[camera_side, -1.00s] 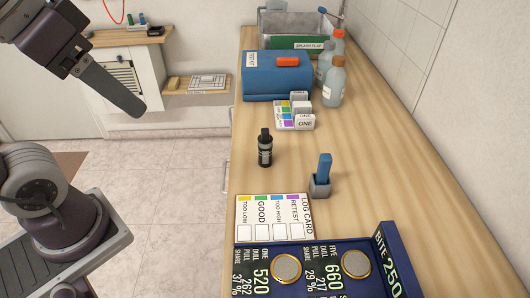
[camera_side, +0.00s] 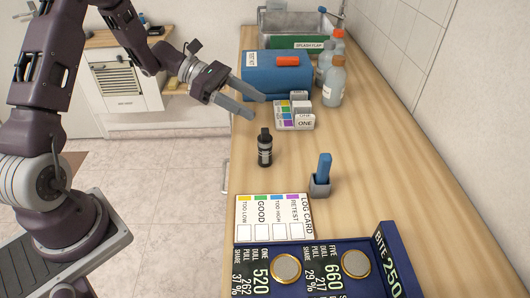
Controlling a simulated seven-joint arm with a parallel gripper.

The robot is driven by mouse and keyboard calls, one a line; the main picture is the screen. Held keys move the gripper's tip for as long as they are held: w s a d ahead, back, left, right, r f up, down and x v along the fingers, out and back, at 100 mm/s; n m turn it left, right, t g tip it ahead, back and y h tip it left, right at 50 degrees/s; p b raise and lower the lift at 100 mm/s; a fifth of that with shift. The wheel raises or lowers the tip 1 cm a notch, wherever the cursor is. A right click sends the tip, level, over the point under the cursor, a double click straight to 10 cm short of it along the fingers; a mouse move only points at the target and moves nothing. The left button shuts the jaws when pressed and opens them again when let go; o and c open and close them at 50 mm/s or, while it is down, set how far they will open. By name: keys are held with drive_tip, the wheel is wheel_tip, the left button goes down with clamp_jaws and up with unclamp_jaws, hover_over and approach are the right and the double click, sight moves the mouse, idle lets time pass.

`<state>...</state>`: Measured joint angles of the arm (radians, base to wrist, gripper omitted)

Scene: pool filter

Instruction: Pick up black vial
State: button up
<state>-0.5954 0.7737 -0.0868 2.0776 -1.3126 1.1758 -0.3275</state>
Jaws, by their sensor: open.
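The black vial (camera_side: 265,148) stands upright on the wooden counter, near its left edge and left of the middle of the view. It has a dark cap and a small pale label. My gripper (camera_side: 257,106) is open and empty, with its two grey fingers apart. It reaches in from the left, above and beyond the vial in the picture, near the blue case. It does not touch the vial.
Behind the vial are a colour chart with white blocks (camera_side: 294,115), a blue case (camera_side: 275,78) and bottles (camera_side: 334,83). A blue item in a grey holder (camera_side: 321,178) stands to the right. A log card (camera_side: 273,217) and a dark blue box (camera_side: 318,269) lie in front.

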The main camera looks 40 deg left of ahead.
approach(270, 147)
drive_tip(key=w+d+f, duration=0.3)
drive_tip(key=shift+f, duration=0.35)
drive_tip(key=x, duration=0.4)
drive_tip(key=r+x, duration=0.1)
drive_tip(key=x, duration=0.1)
drive_tip(key=shift+s+d+f, duration=0.1)
drive_tip(key=shift+d+f, duration=0.05)
drive_tip(key=shift+d, duration=0.4)
clamp_jaws()
